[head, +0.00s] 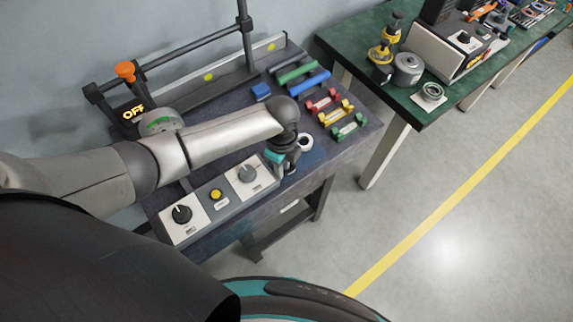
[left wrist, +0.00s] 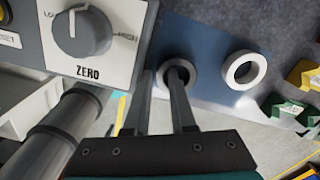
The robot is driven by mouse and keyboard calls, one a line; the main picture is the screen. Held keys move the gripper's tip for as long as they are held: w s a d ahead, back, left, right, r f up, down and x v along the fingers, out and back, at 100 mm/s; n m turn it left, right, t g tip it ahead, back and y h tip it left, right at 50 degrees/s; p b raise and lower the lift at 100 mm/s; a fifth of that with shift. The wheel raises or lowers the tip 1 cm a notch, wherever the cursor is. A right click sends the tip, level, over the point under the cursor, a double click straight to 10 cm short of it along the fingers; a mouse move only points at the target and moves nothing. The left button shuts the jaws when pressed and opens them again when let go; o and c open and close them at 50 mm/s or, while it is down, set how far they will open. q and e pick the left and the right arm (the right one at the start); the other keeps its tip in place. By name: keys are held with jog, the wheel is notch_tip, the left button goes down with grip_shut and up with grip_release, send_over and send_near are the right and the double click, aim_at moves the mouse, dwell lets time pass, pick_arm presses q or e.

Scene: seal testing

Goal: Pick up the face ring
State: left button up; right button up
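Two rings lie on a blue mat (left wrist: 212,35) in the left wrist view: a dark grey ring (left wrist: 191,66) and a white ring (left wrist: 257,68) to its right. I cannot tell for certain which is the face ring. The white ring also shows in the head view (head: 305,142). My left gripper (left wrist: 161,76) points down at the dark ring with its fingers apart. One fingertip appears over or in the ring's hole, the other left of its wall. Contact is unclear. In the head view the left gripper (head: 287,165) hides the dark ring. My right gripper is not in view.
A control panel with a ZERO knob (left wrist: 83,32) stands close left of the fingers. Red (head: 322,101), yellow (head: 336,111) and green (head: 350,127) holders stand beyond the rings. A green-topped bench (head: 340,45) is at the right, with open floor between.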

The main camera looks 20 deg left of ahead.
pick_arm(q)
grip_shut()
jog(key=shift+r, duration=0.15)
dwell(0.5)
